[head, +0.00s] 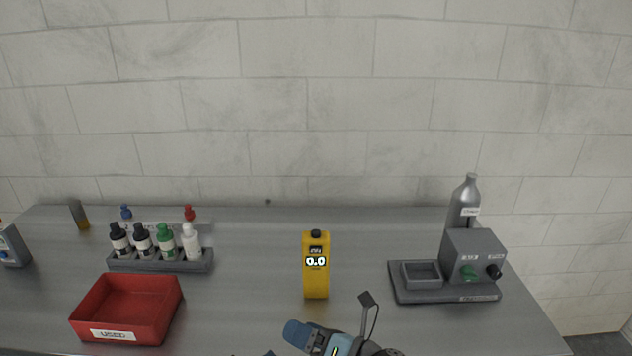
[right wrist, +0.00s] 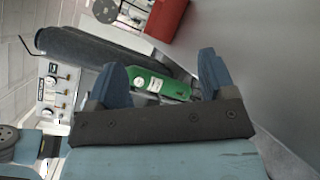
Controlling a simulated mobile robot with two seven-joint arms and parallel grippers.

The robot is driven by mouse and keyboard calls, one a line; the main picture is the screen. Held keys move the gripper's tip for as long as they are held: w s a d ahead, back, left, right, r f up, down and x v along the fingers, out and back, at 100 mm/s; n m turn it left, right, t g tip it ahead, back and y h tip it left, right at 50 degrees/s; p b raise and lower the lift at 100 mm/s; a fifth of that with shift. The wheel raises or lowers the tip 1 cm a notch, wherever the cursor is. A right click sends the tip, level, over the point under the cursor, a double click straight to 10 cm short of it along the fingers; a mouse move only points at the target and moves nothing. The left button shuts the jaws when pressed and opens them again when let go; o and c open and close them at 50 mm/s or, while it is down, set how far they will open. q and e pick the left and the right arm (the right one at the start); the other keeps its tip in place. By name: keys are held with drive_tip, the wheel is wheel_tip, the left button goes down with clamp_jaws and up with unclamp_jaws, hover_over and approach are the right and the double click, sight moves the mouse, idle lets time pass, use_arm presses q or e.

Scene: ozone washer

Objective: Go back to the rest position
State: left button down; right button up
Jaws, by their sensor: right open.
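My right gripper (head: 283,343) shows at the bottom centre of the head view, in front of the yellow meter. In the right wrist view its two blue fingers (right wrist: 165,82) stand wide apart with nothing held between them. Beyond the fingers a green device (right wrist: 158,84) shows, apart from them as far as I can tell. My left gripper is not in the head view.
On the grey table (head: 240,300) stand a yellow meter (head: 316,280) reading 0.0, a red bin (head: 150,323), a rack (head: 160,262) of several bottles, and a grey machine (head: 474,255) with a tray. A silver bottle (head: 464,200) stands behind it. Table is clear around the meter.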

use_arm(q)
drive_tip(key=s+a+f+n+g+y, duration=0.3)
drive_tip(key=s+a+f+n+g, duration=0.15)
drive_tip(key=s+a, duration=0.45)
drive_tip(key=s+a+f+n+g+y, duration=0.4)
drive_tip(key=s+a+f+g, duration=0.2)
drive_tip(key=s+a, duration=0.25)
use_arm(e)
drive_tip(key=s+d+f+m+g+h, duration=0.35)
drive_tip(key=s+d+m+h, duration=0.45)
drive_tip(key=s+d+m, duration=0.75)
drive_tip(key=s+d+f+m+g+h, duration=0.2)
drive_tip(key=s+d+f+m+h, duration=0.45)
drive_tip(key=d+m, duration=1)
use_arm(q)
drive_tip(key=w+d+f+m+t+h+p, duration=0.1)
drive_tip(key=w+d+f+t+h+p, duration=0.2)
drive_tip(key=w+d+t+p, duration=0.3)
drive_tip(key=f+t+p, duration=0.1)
drive_tip(key=p, duration=0.2)
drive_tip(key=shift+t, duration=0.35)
use_arm(e)
drive_tip(key=w+a+f+m+t+y, duration=0.2)
drive_tip(key=w+a+f+t, duration=0.1)
drive_tip(key=a+t, duration=0.4)
drive_tip(key=a, duration=0.3)
drive_tip(key=shift+a+m, duration=0.15)
drive_tip(key=shift+m, duration=0.25)
